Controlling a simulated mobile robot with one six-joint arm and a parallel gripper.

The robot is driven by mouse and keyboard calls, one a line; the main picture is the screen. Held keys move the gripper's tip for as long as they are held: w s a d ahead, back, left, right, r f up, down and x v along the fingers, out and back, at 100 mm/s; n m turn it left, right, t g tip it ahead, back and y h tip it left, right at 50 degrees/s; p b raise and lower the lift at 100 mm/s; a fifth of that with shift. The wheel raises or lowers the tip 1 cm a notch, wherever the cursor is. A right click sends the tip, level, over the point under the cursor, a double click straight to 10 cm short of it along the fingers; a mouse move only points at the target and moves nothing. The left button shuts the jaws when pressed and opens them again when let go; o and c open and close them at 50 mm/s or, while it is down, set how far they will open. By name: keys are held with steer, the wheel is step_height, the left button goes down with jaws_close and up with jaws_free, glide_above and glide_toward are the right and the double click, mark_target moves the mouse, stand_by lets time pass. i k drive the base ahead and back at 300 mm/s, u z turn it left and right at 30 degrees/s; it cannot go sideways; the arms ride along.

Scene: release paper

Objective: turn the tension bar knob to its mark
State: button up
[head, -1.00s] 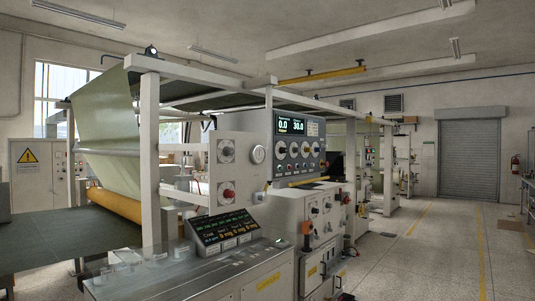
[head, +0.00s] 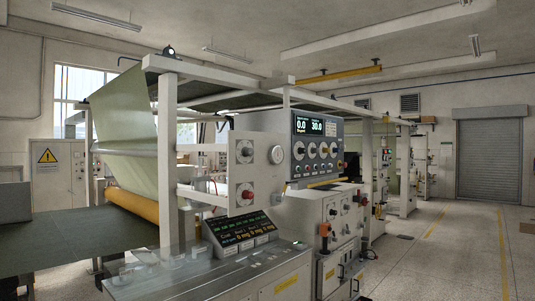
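A release paper machine fills the middle of the head view. Its control panel (head: 317,146) has a lit display and a row of several round knobs (head: 312,151). Left of it, a pale frame carries a square plate with a round dial (head: 244,150) and, below, a red knob (head: 247,194). I cannot tell which of these is the tension bar knob, and no mark is readable at this size. My gripper is not in view.
A low cabinet with a glassy top (head: 205,277) and a slanted display console (head: 240,232) stands in front. Green sheet (head: 125,125) hangs over a yellow roller (head: 133,206) at left. The floor (head: 470,240) at right, with yellow lines, is open towards a shutter door (head: 489,160).

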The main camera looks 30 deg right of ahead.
mark_target(246, 152)
steer(key=u, duration=0.35)
steer(key=i, duration=1)
steer(key=z, duration=0.3)
